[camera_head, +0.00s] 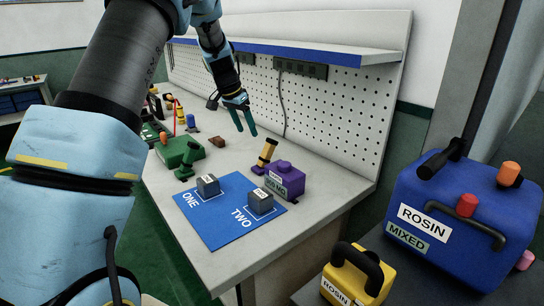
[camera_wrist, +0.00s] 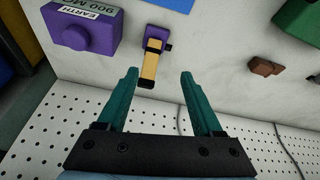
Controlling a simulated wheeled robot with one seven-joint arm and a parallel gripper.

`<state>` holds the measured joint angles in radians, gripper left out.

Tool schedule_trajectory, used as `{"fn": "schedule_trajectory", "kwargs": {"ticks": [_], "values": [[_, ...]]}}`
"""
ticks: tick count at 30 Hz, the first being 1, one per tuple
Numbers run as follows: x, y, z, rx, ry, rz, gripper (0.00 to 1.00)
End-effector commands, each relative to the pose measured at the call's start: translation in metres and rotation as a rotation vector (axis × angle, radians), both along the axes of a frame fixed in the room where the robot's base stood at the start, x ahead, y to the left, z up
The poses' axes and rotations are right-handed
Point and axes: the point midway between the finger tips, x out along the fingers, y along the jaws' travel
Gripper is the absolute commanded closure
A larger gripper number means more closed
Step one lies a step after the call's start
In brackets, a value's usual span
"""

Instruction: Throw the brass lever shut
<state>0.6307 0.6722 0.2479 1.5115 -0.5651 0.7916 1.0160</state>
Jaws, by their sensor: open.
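The brass lever (camera_head: 266,153) stands tilted on a small purple base, beside a purple box (camera_head: 285,180) on the workbench. It has dark bands at its ends. In the wrist view the lever (camera_wrist: 150,68) shows below its purple base (camera_wrist: 155,40), in line with the gap between my fingertips. My gripper (camera_head: 240,118) is open and empty, in the air above the bench, up and left of the lever in the head view. The teal fingers (camera_wrist: 159,74) appear apart from the lever; the exact distance is hard to tell.
A blue mat (camera_head: 225,232) marked ONE and TWO bears two grey blocks. A green box (camera_head: 180,152) stands left, with a brown piece (camera_head: 217,142) near it. A perforated panel (camera_head: 335,115) closes the back. Blue (camera_head: 455,205) and yellow (camera_head: 350,280) ROSIN containers stand right.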

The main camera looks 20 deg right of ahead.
Motion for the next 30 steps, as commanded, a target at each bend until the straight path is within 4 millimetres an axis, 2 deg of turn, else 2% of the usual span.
{"fn": "schedule_trajectory", "kwargs": {"ticks": [1,3,6,11,24,30], "values": [[0.004,-0.022,-0.007,-0.008,-0.016,-0.06,0.32],[0.006,-0.043,-0.009,-0.018,-0.035,-0.122,0.32],[0.008,-0.059,-0.01,-0.027,-0.049,-0.17,0.32],[0.009,-0.066,-0.02,-0.029,-0.05,-0.181,0.32],[0.017,-0.093,-0.089,-0.027,-0.05,-0.178,0.32],[0.019,-0.099,-0.105,-0.029,-0.051,-0.179,0.32]]}}
